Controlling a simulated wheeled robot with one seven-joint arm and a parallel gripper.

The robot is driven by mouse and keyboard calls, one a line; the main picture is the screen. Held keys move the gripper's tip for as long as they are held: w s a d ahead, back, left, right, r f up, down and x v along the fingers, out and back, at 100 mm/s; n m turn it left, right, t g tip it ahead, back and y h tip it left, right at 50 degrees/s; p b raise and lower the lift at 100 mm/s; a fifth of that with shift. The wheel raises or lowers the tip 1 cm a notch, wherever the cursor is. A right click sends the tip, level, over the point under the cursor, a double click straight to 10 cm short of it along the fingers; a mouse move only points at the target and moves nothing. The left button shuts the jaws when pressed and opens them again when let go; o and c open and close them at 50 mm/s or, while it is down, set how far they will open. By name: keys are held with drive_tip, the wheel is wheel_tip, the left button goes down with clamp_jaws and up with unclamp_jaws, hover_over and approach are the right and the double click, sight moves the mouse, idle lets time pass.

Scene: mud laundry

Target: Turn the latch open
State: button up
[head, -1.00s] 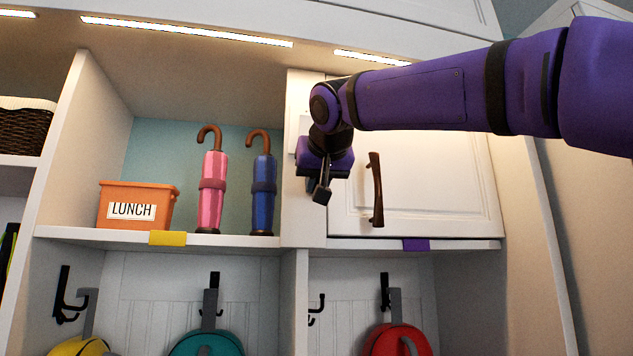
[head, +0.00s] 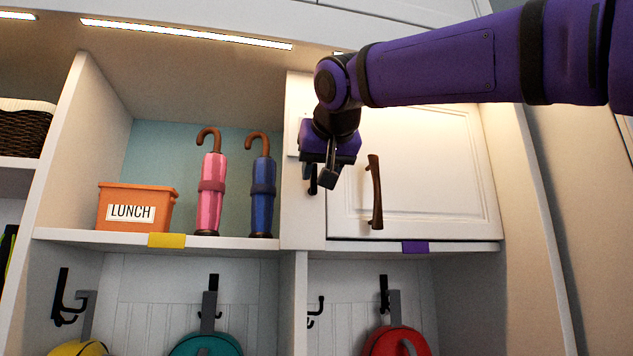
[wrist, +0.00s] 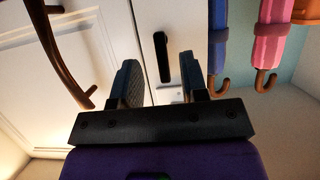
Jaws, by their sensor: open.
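The latch is a dark, narrow bar on the white post left of the cabinet door. In the wrist view the latch (wrist: 162,57) shows whole, lengthwise up and down in the picture, between the lines of my two fingers. In the head view part of the latch (head: 313,182) shows just left of my fingers; the rest is hidden behind my gripper. My gripper (head: 329,175) is open and empty in front of the post. It also shows in the wrist view (wrist: 158,80), with a finger on either side. I see no clear contact with the latch.
The shut white cabinet door (head: 430,170) has a brown curved handle (head: 375,192) just right of my gripper. A blue umbrella (head: 263,195), a pink umbrella (head: 212,195) and an orange lunch bin (head: 118,194) stand in the open cubby at left.

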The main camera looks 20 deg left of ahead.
drive_tip(key=v, duration=0.6)
drive_tip(key=shift+s, duration=0.2)
drive_tip(key=shift+d, duration=0.15)
drive_tip(key=d+f+m+g+h, duration=0.1)
drive_tip(key=d+f+h, duration=0.2)
drive_tip(key=d+f, duration=0.9)
drive_tip(key=d+f+m+g+h, duration=0.1)
drive_tip(key=d+f+m+h, duration=0.15)
drive_tip(key=d+f, duration=0.95)
drive_tip(key=s+d+f+m+g, duration=0.1)
drive_tip(key=s+d+f+g, duration=0.1)
drive_tip(key=s+d+f, duration=0.6)
drive_tip(key=s+d+f+m+g+h, duration=0.1)
drive_tip(key=s+d+f+m+g, duration=0.1)
drive_tip(key=s+d+f, duration=0.6)
drive_tip(key=d+f, duration=0.4)
drive_tip(key=shift+d+f, duration=0.3)
drive_tip(key=shift+d, duration=0.1)
drive_tip(key=shift+s+r+h, duration=0.1)
drive_tip(key=shift+h, duration=0.15)
drive_tip(key=shift+c, duration=0.3)
